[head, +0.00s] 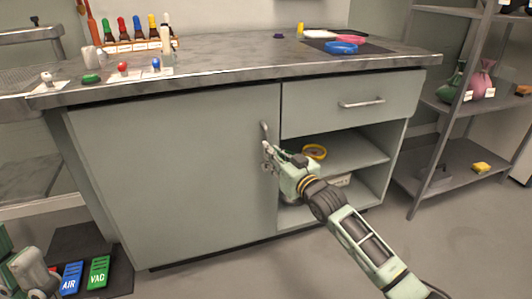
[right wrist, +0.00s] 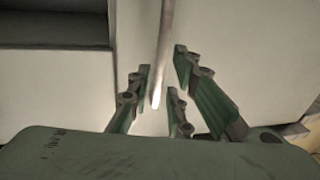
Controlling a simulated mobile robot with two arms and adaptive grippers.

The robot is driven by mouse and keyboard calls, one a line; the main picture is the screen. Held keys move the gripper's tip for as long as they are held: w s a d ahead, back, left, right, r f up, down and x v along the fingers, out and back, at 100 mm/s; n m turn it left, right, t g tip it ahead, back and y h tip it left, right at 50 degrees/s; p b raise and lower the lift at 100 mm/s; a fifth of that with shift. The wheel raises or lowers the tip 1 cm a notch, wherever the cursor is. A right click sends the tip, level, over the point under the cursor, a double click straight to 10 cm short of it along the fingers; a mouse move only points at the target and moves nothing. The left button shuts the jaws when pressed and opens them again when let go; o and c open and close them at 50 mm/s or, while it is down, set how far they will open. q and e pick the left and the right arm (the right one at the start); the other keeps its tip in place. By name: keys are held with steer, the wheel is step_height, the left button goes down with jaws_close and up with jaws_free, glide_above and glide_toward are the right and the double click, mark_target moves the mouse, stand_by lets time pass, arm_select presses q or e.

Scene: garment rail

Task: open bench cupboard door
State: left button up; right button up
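The grey-green cupboard door (head: 170,175) fills the left of the bench front and is closed. Its vertical bar handle (head: 264,130) is near the door's right edge. My right gripper (head: 268,155) is at the lower part of this handle. In the right wrist view the handle (right wrist: 164,55) comes down between the spread fingers of my right gripper (right wrist: 163,82), with gaps at its sides, so the gripper is open around it. My left gripper (head: 35,275) is partly in view at the lower left corner; its fingers are not clear.
A closed drawer (head: 350,103) is above an open shelf bay with a yellow ring (head: 314,152). The worktop (head: 230,62) carries small tools and a blue ring (head: 340,47). A metal shelving rack (head: 455,155) stands at right.

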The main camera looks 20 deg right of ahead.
mark_target(266, 168)
steer(key=shift+b+x, duration=0.75)
steer(key=shift+x, duration=1.55)
steer(key=shift+f, duration=0.1)
jaws_close()
